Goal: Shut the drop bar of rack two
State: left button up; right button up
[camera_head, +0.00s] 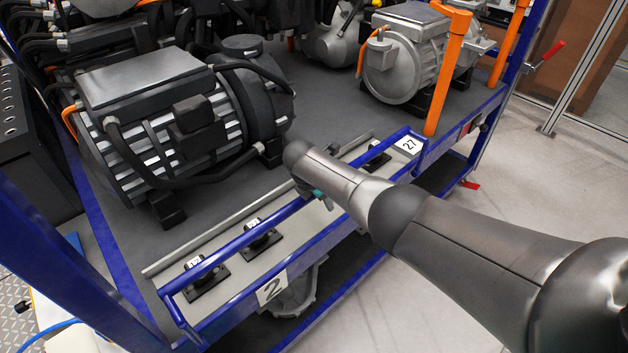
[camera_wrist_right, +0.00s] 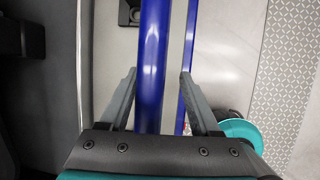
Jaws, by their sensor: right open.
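Rack two carries a white label "2" (camera_head: 272,288) on its blue front edge. Its blue drop bar (camera_head: 230,248) runs low along the front of the deck, with bent ends at left and right. My right gripper (camera_head: 316,194) is at the middle of the bar, partly hidden by my arm. In the right wrist view the bar (camera_wrist_right: 153,50) passes between the two open fingers of my right gripper (camera_wrist_right: 158,78), with visible gaps at both sides. My left gripper is in neither view.
A large dark drive unit (camera_head: 165,120) stands on the grey deck behind the bar. A silver motor (camera_head: 405,60) with orange posts (camera_head: 447,75) stands farther right. Black brackets (camera_head: 205,278) sit along the front edge. The floor (camera_head: 400,310) in front is open.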

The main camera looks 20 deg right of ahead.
jog(key=p+v, duration=0.5)
jog(key=v, duration=0.9)
jog(key=shift+s+r, duration=0.1)
